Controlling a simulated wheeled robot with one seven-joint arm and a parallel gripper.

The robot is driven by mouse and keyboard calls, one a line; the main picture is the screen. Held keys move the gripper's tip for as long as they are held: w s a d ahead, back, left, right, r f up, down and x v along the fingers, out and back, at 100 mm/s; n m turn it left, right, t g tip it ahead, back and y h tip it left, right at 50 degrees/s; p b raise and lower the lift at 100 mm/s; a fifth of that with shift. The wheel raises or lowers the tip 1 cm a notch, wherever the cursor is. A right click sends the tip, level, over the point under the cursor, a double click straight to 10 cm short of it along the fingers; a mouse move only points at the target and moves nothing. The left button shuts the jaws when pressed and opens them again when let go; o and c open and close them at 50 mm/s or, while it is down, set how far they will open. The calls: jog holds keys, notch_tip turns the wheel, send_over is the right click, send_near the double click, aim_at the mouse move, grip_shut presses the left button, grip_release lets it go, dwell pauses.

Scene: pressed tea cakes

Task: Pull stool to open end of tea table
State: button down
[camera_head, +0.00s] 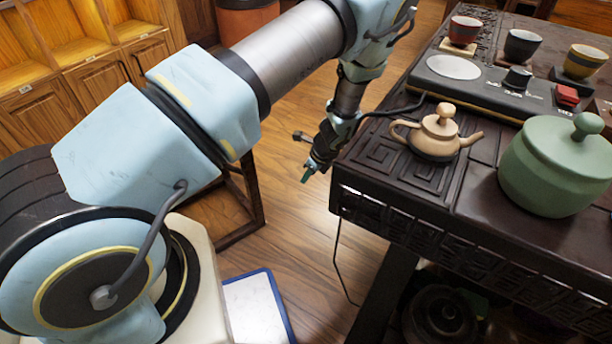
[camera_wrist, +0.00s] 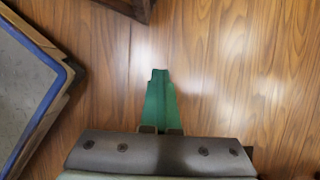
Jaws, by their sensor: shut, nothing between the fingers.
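A dark wooden stool (camera_head: 251,190) stands on the floor at the picture's middle left, mostly hidden behind my arm. One leg and a low rail show. A dark wooden piece (camera_wrist: 132,7) at the top edge of the wrist view may be its foot. The dark carved tea table (camera_head: 470,222) fills the right side. My gripper (camera_head: 306,174) points down beside the table's left end, to the right of the stool and apart from it. Its green fingers (camera_wrist: 160,90) are together with nothing between them, over bare floor.
A beige teapot (camera_head: 440,138), a green lidded jar (camera_head: 552,170) and several cups stand on the table. A blue-edged pale panel (camera_head: 256,308) lies low at bottom centre. A thin cable (camera_head: 338,262) hangs by the table. Wooden cabinets (camera_head: 100,82) line the left. Floor between is clear.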

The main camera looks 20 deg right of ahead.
jog(key=shift+s+d, duration=0.5)
jog(key=shift+d, duration=0.2)
jog(key=c, duration=1.6)
grip_release()
jog(key=c, duration=1.1)
grip_release()
jog(key=p+v, duration=0.2)
jog(key=v, duration=0.8)
jog(key=shift+s+d+r, duration=0.1)
jog(key=shift+s+r, duration=0.05)
jog(key=shift+r, duration=0.2)
